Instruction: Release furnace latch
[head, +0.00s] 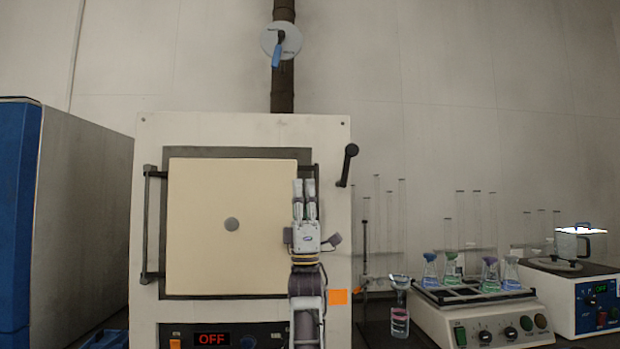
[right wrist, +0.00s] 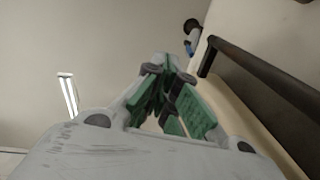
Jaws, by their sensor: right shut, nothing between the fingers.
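The furnace (head: 240,121) stands in the middle of the head view with its cream door (head: 205,255) closed. A black latch lever (head: 347,165) with a round knob sits at the right of the door, tilted up to the right. My right gripper (head: 304,184) is upright in front of the door's right edge, left of and a little below the lever knob. It is shut and empty. In the right wrist view the fingers (right wrist: 166,75) meet at the tips, with a dark bar handle (right wrist: 265,75) to their right. My left gripper is not in view.
A dark handle (head: 146,225) runs along the door's left side. The display (head: 212,339) reads OFF. A blue and grey cabinet (head: 75,215) stands left. A shaker with flasks (head: 480,315) and glassware stand right. A flue (head: 283,90) with a blue-handled valve rises behind.

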